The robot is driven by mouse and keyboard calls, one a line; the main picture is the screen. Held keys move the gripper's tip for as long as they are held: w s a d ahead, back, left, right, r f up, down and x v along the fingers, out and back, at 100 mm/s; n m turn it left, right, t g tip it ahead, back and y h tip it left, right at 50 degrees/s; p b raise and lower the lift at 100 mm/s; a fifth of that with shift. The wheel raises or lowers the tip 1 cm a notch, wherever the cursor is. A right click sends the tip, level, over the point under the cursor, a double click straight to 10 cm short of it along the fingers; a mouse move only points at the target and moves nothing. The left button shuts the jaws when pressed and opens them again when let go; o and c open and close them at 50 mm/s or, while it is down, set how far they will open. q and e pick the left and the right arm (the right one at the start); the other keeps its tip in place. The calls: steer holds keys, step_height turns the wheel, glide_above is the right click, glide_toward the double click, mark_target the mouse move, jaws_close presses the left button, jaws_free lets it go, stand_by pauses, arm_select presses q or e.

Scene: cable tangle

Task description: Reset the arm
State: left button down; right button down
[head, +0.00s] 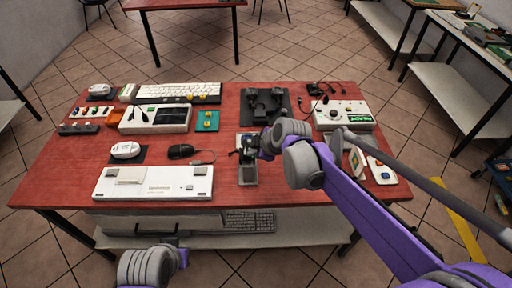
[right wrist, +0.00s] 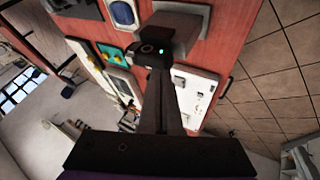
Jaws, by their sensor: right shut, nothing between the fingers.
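My right gripper (head: 247,152) reaches in from the right over the middle of the red table (head: 225,200). It is shut with nothing between its fingers. It is just above or beside a small grey and black device (head: 248,176); whether they touch I cannot tell. In the right wrist view the shut fingers (right wrist: 158,65) point up the picture, with a dark block with a small teal light at their tips. My left gripper (head: 168,235) is low at the left, in front of the table's near edge; its fingers do not show clearly.
On the table are a white console (head: 153,183), a black mouse (head: 181,152), a keyboard (head: 178,91), a device with a screen (head: 155,118), a black stand (head: 265,105) and a white box with a green display (head: 343,114). Dark cables (head: 314,103) lie at the back right.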

steer(key=v, duration=0.9)
steer(key=shift+d+r, duration=0.15)
steer(key=shift+r, duration=0.1)
